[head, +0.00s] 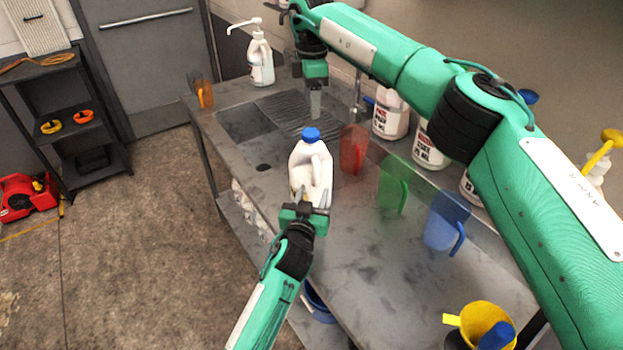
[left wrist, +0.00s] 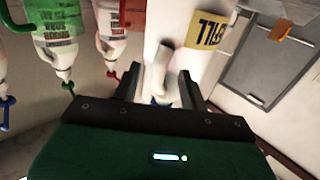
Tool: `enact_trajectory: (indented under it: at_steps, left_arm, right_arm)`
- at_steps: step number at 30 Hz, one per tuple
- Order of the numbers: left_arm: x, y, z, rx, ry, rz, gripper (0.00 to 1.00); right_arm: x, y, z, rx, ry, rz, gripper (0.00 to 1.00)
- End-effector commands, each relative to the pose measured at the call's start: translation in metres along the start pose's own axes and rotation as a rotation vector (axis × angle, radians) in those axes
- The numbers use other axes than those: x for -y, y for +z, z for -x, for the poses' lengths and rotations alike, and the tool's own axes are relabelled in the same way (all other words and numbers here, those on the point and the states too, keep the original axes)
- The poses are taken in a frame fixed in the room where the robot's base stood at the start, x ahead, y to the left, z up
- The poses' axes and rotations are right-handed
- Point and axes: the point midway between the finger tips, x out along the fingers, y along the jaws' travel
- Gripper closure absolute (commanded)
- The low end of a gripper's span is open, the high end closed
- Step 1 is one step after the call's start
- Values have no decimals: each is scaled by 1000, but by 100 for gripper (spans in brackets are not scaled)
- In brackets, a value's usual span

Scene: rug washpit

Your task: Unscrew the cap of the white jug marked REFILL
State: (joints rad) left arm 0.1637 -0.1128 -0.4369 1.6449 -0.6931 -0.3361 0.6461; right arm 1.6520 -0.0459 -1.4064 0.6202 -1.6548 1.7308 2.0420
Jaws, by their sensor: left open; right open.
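A white jug (head: 308,172) with a blue cap (head: 310,134) stands upright on the steel counter, its handle towards me. In the left wrist view the jug (left wrist: 172,25) appears with a yellow label (left wrist: 207,35), its lettering only partly readable. My left gripper (head: 305,198) is open at the near side of the jug. In the left wrist view the handle (left wrist: 160,72) shows between the left fingers (left wrist: 158,82); I cannot tell whether they touch it. My right gripper (head: 315,103) is open and empty, pointing down above the sink area, behind the blue cap and apart from it.
Red (head: 353,150), green (head: 393,187) and blue (head: 445,222) pitchers stand right of the jug. Several labelled bottles (head: 390,115) line the wall. A pump bottle (head: 261,60) stands at the back. A yellow container (head: 486,322) is at the near right. The sink (head: 246,122) lies behind the jug.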

Motion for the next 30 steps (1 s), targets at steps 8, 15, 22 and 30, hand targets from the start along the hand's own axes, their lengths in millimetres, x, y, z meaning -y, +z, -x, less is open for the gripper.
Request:
enact_trajectory:
  at_steps: [8, 15, 22, 30]
  left_arm:
    - [0, 0, -46, 0, 0, 0, 57]
    - [0, 0, -62, 1, 0, 0, 57]
    - [0, 0, -63, 1, 0, 0, 57]
    - [0, 0, -63, 1, 0, 0, 96]
  right_arm:
    - [0, -1, 1, 0, 1, 2, 43]
    - [0, -1, 0, -1, 1, 1, 43]
    - [0, -1, 0, -1, 1, 2, 43]
    - [0, -1, 0, 0, 1, 2, 43]
